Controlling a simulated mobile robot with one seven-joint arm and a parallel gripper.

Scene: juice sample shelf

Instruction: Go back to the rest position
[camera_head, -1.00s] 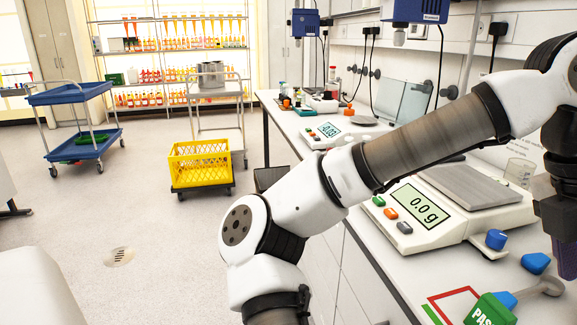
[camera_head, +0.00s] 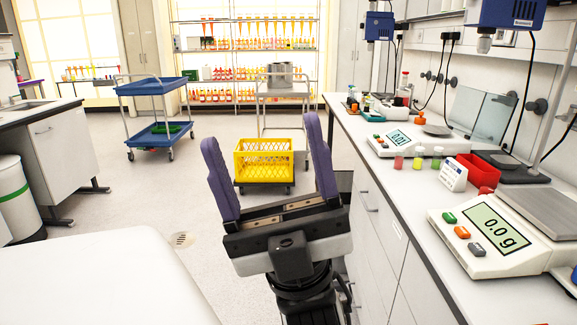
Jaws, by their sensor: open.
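My gripper (camera_head: 270,170) stands upright in the lower middle of the head view. Its two purple fingers point up and are spread wide apart. Nothing is between them. It is in the open space left of the right-hand bench (camera_head: 410,210), apart from the bench's edge. Behind it, a yellow crate (camera_head: 264,160) on a low dolly shows on the floor, seen between the fingers. Most of my arm is hidden below the gripper.
On the bench stand a scale (camera_head: 497,233) reading 0.0 g, a red bin (camera_head: 478,170), small coloured sample bottles (camera_head: 418,160) and a farther scale (camera_head: 400,140). A blue cart (camera_head: 152,88) stands at back left, a metal trolley (camera_head: 285,92) behind the crate. Floor between is clear.

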